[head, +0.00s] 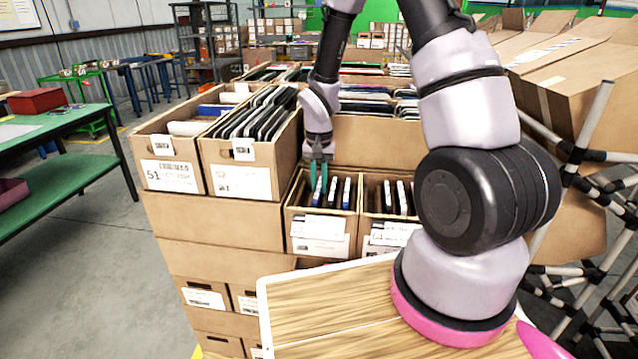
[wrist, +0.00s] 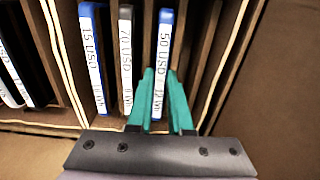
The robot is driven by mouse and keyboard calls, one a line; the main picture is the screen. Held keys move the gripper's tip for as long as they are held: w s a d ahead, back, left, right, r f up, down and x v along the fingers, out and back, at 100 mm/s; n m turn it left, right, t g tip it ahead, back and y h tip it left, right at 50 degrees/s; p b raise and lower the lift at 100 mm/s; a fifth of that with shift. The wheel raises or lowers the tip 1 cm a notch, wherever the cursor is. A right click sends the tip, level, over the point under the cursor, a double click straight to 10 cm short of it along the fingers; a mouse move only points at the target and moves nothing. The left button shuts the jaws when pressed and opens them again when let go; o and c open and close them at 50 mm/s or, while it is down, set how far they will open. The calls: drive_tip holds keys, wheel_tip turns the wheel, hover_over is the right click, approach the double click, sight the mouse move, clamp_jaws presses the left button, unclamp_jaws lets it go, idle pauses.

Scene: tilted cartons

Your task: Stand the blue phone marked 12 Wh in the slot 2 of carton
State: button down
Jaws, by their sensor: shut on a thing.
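The blue phone (wrist: 164,45) has a white edge label reading 50 USD and 12 Wh in the wrist view. It stands upright in a slot of a small open cardboard carton (head: 319,229). My gripper (head: 319,186) reaches down into that carton's left part in the head view. Its two teal fingers (wrist: 162,108) are shut on the blue phone, one on each side of its near end. A dark phone (wrist: 126,50) marked 70 USD and another blue phone (wrist: 91,55) marked 15 USD stand in the same carton. No slot numbers are readable.
A second small carton (head: 391,232) with dark phones stands close beside on the right. Larger cartons of upright devices (head: 241,183) stand at the left, and a taller carton wall (head: 378,142) rises behind. A wooden board (head: 325,310) lies in front. Thin dividers (wrist: 210,60) flank the fingers.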

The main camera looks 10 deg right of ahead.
idle(0.3)
drive_tip(key=c, duration=0.8)
unclamp_jaws()
drive_tip(key=shift+o, duration=0.2)
wheel_tip(320, 180, up, 20)
drive_tip(key=shift+f, duration=0.15)
